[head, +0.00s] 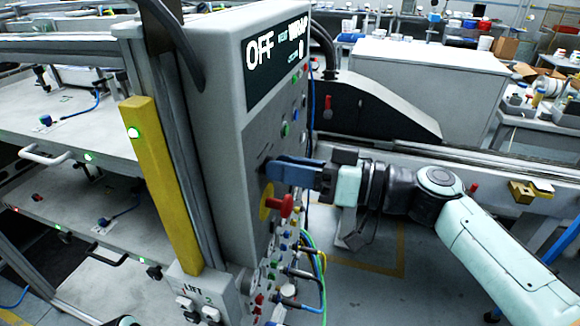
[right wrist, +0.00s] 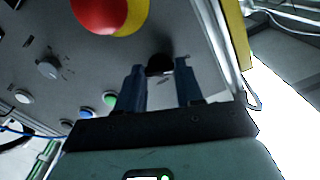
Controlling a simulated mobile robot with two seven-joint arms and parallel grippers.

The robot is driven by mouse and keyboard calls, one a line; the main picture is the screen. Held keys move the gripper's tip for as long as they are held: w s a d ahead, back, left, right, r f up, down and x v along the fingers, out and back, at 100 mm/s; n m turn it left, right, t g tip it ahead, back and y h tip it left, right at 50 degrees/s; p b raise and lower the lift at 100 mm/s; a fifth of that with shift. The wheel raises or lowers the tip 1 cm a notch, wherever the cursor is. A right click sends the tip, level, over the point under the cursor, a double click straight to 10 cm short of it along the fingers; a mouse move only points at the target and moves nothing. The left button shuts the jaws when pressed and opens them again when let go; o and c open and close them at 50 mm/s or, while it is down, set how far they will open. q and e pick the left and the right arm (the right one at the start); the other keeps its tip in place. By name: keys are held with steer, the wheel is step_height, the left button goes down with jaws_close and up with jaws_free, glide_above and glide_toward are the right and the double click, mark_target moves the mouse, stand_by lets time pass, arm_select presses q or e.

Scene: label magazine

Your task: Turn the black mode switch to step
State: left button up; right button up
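The black mode switch (right wrist: 160,64) appears in the right wrist view as a small dark knob on the grey panel face (right wrist: 60,90). It shows between and just beyond the two blue fingertips of my right gripper (right wrist: 160,76). The fingers stand apart, with a gap between them; I cannot tell whether they touch the knob. In the head view my right gripper (head: 270,171) reaches in from the right against the side of the grey control cabinet (head: 222,130), and its fingers hide the switch. The switch's setting and labels are not readable. My left gripper is not in view.
A red emergency button (head: 286,205) on a yellow plate sits just below the gripper; the red button (right wrist: 98,12) also shows in the right wrist view. Several coloured buttons and cables crowd the panel. A yellow post (head: 160,180) and shelves stand left.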

steer(key=shift+c, duration=1)
steer(key=m, duration=0.3)
steer(key=shift+b, duration=0.35)
steer(key=m, duration=0.2)
steer(key=shift+m, duration=0.4)
steer(key=m, duration=0.2)
steer(key=shift+m, duration=0.4)
steer(key=m+p, duration=0.1)
steer(key=m, duration=0.2)
steer(key=shift+m, duration=0.3)
steer(key=m+p, duration=0.2)
steer(key=m, duration=0.3)
steer(key=shift+m, duration=0.4)
